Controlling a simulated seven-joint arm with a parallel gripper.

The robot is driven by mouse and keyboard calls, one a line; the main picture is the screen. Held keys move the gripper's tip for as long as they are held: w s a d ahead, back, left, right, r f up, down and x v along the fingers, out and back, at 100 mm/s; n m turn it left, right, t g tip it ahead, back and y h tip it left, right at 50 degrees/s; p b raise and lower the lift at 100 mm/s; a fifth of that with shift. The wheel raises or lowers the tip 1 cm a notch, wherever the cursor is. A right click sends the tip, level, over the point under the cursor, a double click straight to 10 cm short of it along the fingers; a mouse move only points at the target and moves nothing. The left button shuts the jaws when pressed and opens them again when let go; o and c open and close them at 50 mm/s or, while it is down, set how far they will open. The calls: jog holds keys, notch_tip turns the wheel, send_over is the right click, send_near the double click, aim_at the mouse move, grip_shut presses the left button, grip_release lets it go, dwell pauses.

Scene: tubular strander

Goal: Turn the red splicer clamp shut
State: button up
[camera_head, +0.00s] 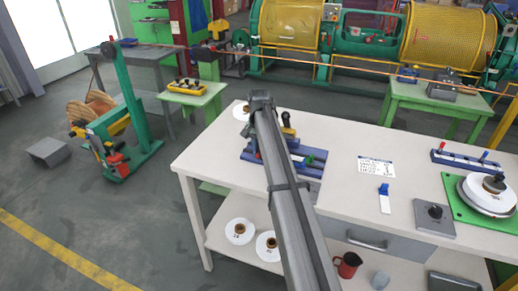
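A blue splicer (312,170) lies on the white bench, partly hidden behind my arm. A dark knob and a yellow part stand behind the splicer. My arm reaches from the bottom edge over the splicer to above the bench's back edge. I cannot make out my gripper's fingers.
A second blue fixture (465,160) with a red and a teal lever sits at the right, near a green plate (458,207) with a disc. A printed card (377,166), a blue-and-white tag (384,198) and a grey block (434,220) lie on the bench. The bench front is largely clear.

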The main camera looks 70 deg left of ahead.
grip_shut()
jog(key=n, duration=0.4)
jog(key=shift+n, duration=0.3)
jog(key=n, duration=0.9)
jog(key=shift+n, duration=2.1)
